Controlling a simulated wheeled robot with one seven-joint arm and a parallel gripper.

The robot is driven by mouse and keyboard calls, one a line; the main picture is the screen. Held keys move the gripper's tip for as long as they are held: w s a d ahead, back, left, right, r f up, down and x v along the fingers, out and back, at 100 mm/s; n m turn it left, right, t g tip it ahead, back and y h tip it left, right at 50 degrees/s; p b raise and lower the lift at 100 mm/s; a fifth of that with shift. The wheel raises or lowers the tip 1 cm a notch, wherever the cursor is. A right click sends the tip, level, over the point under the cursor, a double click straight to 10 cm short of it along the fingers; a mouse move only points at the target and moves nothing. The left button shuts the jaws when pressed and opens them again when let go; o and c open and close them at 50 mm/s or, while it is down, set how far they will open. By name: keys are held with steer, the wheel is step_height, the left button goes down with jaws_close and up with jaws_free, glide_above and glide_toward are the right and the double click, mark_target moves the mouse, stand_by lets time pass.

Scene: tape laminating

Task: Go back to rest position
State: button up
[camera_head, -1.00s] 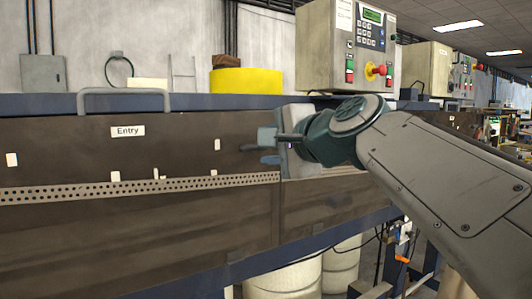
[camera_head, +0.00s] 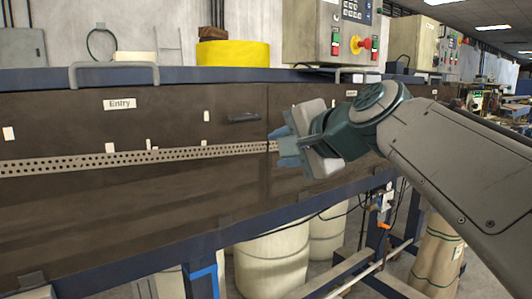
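My gripper (camera_head: 279,148) is at the middle right of the head view, in front of the dark brown machine panel (camera_head: 120,220). Its fingers point left toward the panel and are seen from the side and partly from behind. No object shows between them. The gap between the fingertips is not clear. My arm comes in from the right edge.
The panel carries an "Entry" label (camera_head: 120,104), a perforated strip (camera_head: 120,159) and a dark handle (camera_head: 243,118). A yellow roll (camera_head: 234,54) sits on the ledge above. A control box (camera_head: 350,30) stands behind my wrist. White barrels (camera_head: 272,264) stand under the frame.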

steer(key=s+d+f+n+g+h+p, duration=0.2)
steer(key=s+f, duration=0.3)
steer(key=f, duration=0.4)
steer(key=s+d+f+n+g+h+p, duration=0.1)
steer(key=s+d+f+n+g+h, duration=0.2)
steer(key=f, duration=0.7)
steer(key=s+d+f+n+g+h+p, duration=0.2)
steer(key=s+d+f+n+g, duration=0.2)
steer(key=s+f, duration=0.5)
steer(key=shift+d+f+p, duration=0.3)
steer(key=shift+d+f, duration=0.3)
steer(key=shift+d, duration=0.45)
